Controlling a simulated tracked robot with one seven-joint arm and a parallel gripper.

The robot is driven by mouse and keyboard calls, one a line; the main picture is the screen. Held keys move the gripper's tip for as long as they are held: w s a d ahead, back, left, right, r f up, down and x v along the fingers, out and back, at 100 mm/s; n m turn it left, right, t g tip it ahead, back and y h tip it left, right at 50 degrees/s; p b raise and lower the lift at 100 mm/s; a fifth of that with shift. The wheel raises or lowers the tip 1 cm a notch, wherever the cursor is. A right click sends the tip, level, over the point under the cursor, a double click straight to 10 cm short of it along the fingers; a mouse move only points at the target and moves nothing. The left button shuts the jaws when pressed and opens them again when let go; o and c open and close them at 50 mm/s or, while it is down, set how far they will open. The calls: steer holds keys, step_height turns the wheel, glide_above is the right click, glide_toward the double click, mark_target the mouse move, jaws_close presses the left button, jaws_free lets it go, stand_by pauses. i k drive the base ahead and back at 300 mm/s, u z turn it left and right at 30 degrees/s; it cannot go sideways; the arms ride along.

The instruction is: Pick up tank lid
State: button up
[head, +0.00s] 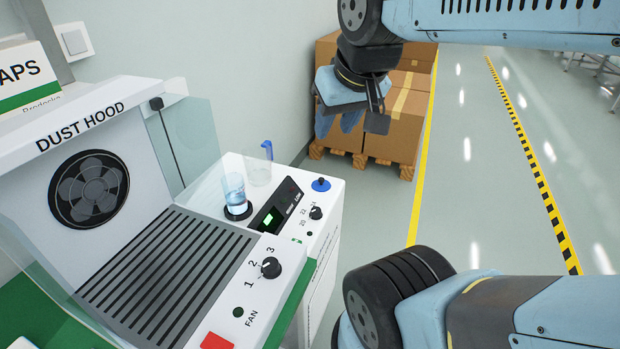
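A small round blue lid (321,185) with a dark knob on top lies on the white top of the unit beside the dust hood, near its back right corner. It looks like the tank lid. My gripper (352,118) hangs in the air at upper centre, in front of the cardboard boxes in the picture. It is apart from the lid and appears above and to the right of it. One dark finger shows on its right side. The other finger is not clear, so I cannot tell how far the fingers are apart.
A beaker with blue liquid (234,190) and a clear jug with a blue handle (259,168) stand left of the lid. A control knob (316,212) sits just in front of it. The dust hood's clear side panel (190,140) rises at left. Boxes (398,128) stand on a pallet behind.

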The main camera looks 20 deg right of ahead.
mark_target(320, 184)
steer(key=u, duration=1.05)
steer(key=k, duration=1.2)
steer(key=z, duration=0.7)
steer(key=i, duration=1)
steer(key=u, duration=0.05)
